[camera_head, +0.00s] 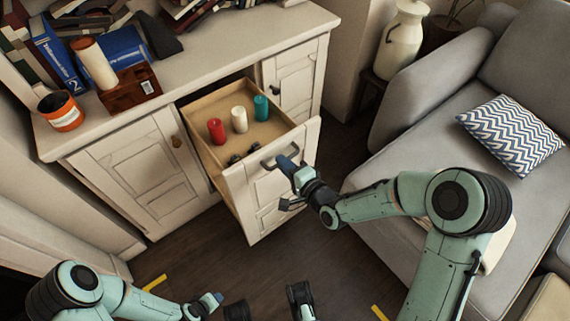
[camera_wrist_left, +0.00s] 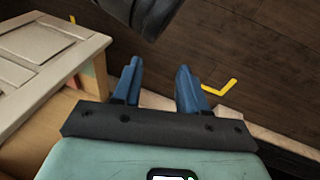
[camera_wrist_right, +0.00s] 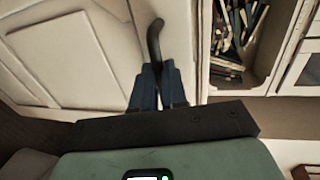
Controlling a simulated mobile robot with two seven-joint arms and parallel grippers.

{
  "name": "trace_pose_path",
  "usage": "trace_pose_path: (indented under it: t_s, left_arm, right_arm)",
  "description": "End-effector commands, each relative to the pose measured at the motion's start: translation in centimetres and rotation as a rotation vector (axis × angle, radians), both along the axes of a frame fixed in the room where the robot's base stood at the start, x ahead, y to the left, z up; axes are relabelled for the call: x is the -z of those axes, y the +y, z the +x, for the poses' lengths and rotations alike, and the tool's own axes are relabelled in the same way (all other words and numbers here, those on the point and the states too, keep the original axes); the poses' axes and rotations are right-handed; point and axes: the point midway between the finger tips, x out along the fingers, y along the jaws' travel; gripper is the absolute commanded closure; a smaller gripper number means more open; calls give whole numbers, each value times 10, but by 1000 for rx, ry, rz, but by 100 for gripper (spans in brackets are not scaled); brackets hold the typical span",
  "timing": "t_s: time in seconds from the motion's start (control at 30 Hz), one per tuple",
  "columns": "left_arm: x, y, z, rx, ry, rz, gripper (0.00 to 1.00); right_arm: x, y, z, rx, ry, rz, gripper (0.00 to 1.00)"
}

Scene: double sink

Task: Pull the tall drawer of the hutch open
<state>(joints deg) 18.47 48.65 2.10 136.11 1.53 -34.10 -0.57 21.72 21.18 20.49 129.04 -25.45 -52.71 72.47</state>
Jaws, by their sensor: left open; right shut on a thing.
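The hutch (camera_head: 130,120) is a white cabinet at the left of the head view. Its tall drawer (camera_head: 262,200) sticks out well past the cabinet doors, so its inside shows. A red candle, a white candle (camera_head: 239,120) and a teal candle stand in it, with small dark items near its front. My right gripper (camera_head: 287,166) is shut on the dark curved drawer handle (camera_head: 268,158); the handle also shows between its fingers in the right wrist view (camera_wrist_right: 155,40). My left gripper (camera_wrist_left: 155,82) is open and empty, low above the floor, away from the drawer.
Books, an orange-banded pot (camera_head: 61,112) and a wooden box (camera_head: 130,90) lie on the hutch top. A grey sofa (camera_head: 430,110) with a zigzag cushion (camera_head: 512,136) stands at the right. Dark wooden floor (camera_head: 200,245) lies free before the hutch.

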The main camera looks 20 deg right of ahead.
Motion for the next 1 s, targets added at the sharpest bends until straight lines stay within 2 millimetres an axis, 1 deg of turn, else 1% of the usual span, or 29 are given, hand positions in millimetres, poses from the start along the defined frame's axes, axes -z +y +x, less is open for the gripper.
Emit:
trace_pose_path:
  t_s: [0.07, 0.1, 0.17, 0.43, 0.57, 0.67, 0.77, 1.0]
  left_arm:
    - [0, 0, 0, 0, 0, 0, 57]
    - [0, 0, 0, 0, 0, 0, 57]
    - [0, 0, 0, 0, 0, 0, 57]
    - [0, 0, 0, 0, 0, 0, 57]
    - [-2, -1, -2, 1, 4, -2, 57]
    - [-6, -4, -7, 7, 18, -10, 57]
    - [-12, -7, -14, 14, 35, -18, 57]
    - [-29, -19, -37, 39, 94, -48, 57]
  right_arm:
    - [0, 0, 0, 1, -1, 0, 100]
    - [0, 0, 0, 1, -1, 0, 81]
    - [0, 0, 0, 1, -1, 0, 63]
    - [0, 0, 0, 0, 0, 0, 63]
    - [-2, -3, -6, 2, 0, -2, 63]
    - [-6, -8, -18, 2, 0, -3, 63]
    - [-11, -15, -38, 3, 1, -3, 63]
    - [-24, -35, -94, 4, 3, -2, 63]
